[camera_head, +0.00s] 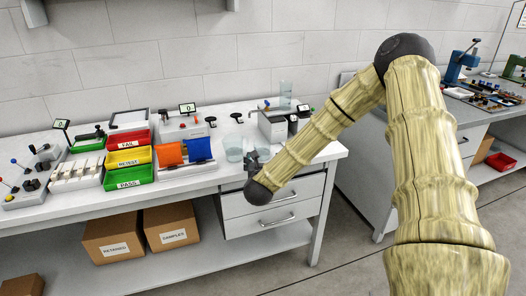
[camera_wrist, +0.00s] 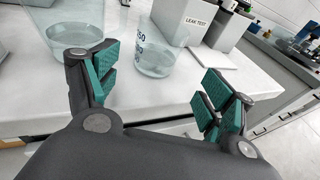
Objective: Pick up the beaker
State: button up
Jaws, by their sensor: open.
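A clear glass beaker (camera_wrist: 155,58) with dark markings stands upright on the white bench top in the wrist view. It is ahead of my gripper (camera_wrist: 160,82), between the lines of the two fingers, and the fingers are not closed on it. My gripper is open, with teal pads facing each other and nothing held. A larger clear vessel (camera_wrist: 76,36) stands to the left of the beaker, beyond the left finger. In the head view, clear glassware (camera_head: 234,148) shows just left of my gripper (camera_head: 257,160); my gripper partly hides that area.
The box labelled LEAK TEST (camera_wrist: 190,20) stands just behind the beaker. Orange (camera_head: 169,155) and blue (camera_head: 198,149) bins stand left of the glassware, near green, yellow and red trays (camera_head: 128,158). The bench's front edge is close beneath my gripper.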

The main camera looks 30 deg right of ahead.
aim_at(262, 154)
jog(key=shift+w+a+r+p+x, duration=0.15)
jog(key=shift+p+x, duration=0.25)
jog(key=shift+x, duration=0.8)
jog(key=shift+w+a+r+p+x, duration=0.15)
jog(key=shift+p+x, duration=0.2)
jog(key=shift+x, duration=0.8)
jog(key=shift+w+d+f, duration=0.15)
jog(key=shift+w+d, duration=0.25)
jog(key=shift+d, duration=0.05)
jog(key=shift+c, duration=0.2)
jog(key=c, duration=1.1)
jog(key=shift+r, duration=0.25)
jog(key=shift+r+b, duration=0.45)
jog(key=shift+r, duration=1)
jog(key=shift+w+a+f+b+v, duration=0.25)
jog(key=shift+a+b+v, duration=0.2)
jog(key=shift+v, duration=2.15)
jog(key=shift+w+a+f+b+v, duration=0.25)
jog(key=shift+a+b+v, duration=0.2)
jog(key=shift+v, duration=2.15)
jog(key=shift+w+a+f+b+v, duration=0.25)
jog(key=shift+a+b+v, duration=0.2)
jog(key=shift+v, duration=2.1)
